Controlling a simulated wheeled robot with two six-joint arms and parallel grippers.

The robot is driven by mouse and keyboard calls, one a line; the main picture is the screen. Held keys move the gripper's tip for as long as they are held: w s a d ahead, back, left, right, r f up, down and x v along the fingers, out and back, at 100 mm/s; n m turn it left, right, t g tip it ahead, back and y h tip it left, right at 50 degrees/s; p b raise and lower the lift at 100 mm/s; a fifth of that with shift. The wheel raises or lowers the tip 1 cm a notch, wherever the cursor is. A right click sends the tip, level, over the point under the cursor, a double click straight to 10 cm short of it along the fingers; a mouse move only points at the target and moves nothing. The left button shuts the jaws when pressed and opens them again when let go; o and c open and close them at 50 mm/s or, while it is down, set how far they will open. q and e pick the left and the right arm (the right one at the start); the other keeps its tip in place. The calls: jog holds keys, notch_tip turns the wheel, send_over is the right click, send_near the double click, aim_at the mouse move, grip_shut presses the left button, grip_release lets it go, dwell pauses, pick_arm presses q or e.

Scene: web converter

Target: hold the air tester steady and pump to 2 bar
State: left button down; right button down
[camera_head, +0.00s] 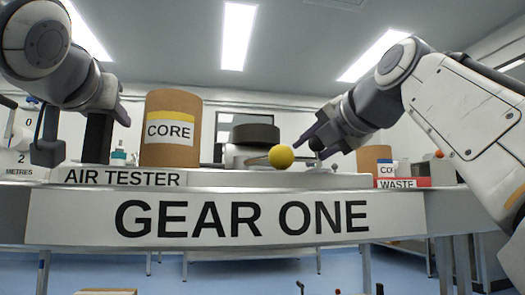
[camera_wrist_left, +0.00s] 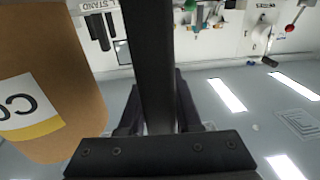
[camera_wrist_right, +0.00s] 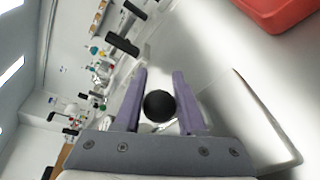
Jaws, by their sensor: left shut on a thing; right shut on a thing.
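The bench edge carries an AIR TESTER label (camera_head: 122,178). My left gripper (camera_head: 108,106) is shut on an upright black post (camera_head: 97,140) behind that label. The post runs between its fingers in the left wrist view (camera_wrist_left: 148,55). My right gripper (camera_head: 314,138) is shut on a small black ball knob (camera_wrist_right: 159,105), which sits between its two purple fingers in the right wrist view. The rest of the part that bears the knob is mostly hidden. I see no readable pressure dial.
A brown CORE roll (camera_head: 170,105) stands close right of the left gripper. A yellow ball (camera_head: 281,156) and a dark round disc (camera_head: 255,134) are left of the right gripper. The GEAR ONE panel (camera_head: 240,217) fronts the bench.

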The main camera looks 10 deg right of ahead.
jog(key=shift+w+d+f, duration=0.1)
jog(key=shift+d+f, duration=0.05)
jog(key=shift+d, duration=0.35)
jog(key=shift+w+d+f, duration=0.1)
jog(key=shift+d, duration=0.35)
jog(key=c, duration=0.5)
grip_release()
jog(key=shift+s, duration=0.1)
jog(key=shift+r, duration=0.1)
jog(key=shift+s+r, duration=0.1)
jog(key=shift+s, duration=0.2)
jog(key=v, duration=1.1)
jog(key=shift+s, duration=0.2)
